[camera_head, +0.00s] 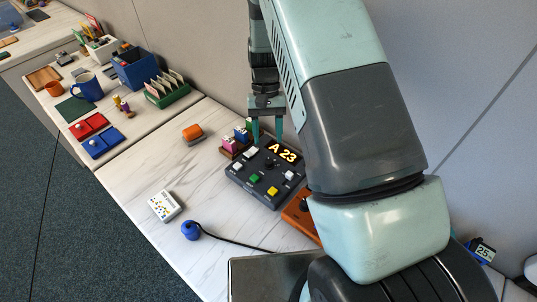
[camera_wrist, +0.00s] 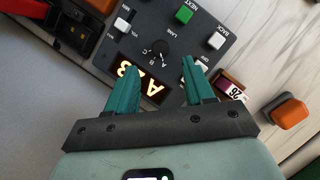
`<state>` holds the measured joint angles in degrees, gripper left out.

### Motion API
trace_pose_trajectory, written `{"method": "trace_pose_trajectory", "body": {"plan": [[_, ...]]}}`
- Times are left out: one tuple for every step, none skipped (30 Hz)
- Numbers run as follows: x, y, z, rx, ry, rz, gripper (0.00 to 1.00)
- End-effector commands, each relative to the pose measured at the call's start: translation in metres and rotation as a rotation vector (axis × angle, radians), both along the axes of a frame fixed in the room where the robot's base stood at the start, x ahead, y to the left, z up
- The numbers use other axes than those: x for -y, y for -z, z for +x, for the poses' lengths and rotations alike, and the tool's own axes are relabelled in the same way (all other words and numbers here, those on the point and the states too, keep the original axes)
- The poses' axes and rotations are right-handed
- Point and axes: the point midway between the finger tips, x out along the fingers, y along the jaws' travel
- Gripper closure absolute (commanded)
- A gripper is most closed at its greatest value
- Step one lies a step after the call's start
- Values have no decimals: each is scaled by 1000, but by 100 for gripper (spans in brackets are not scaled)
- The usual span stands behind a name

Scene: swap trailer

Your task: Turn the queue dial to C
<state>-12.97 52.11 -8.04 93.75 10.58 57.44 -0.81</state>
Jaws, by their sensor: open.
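The dark queue console (camera_head: 250,182) lies on the white table, its lit display reading A 23. The dial (camera_wrist: 159,48) is a small black knob beside the display (camera_wrist: 140,82) in the wrist view, with letters A, B and C around its rim; its exact pointer direction is too small to tell. In the head view it is small and hard to make out. My gripper (camera_head: 267,134) points down above the console's display edge. Its teal fingers (camera_wrist: 158,66) are open and empty, spread on either side of the display, apart from the dial.
The console also carries a green button (camera_wrist: 184,15) and a white button (camera_wrist: 216,41). Small coloured pieces (camera_head: 231,145) stand right behind the console, near the wall.

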Motion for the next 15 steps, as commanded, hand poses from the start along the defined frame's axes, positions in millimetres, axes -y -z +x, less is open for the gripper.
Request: {"method": "trace_pose_trajectory", "body": {"plan": [[0, 10, -5, -5, 0, -1, 47], [0, 16, -8, -4, 1, -1, 47], [0, 23, -11, -5, 1, -1, 47], [0, 28, -13, -4, 1, 0, 47], [0, 33, -14, -4, 1, 0, 47], [0, 39, -17, -3, 1, 0, 47], [0, 44, -19, -4, 1, -1, 47], [0, 48, -21, -4, 0, -1, 47], [0, 52, -22, -2, 0, -1, 47], [0, 55, -23, -2, 0, 0, 47], [0, 58, -24, -2, 0, 0, 47], [0, 61, -25, -1, 0, 0, 47], [0, 63, -26, 0, 0, 0, 47], [0, 64, -27, 0, 0, 0, 47], [0, 65, -27, 0, 0, 0, 47]]}}
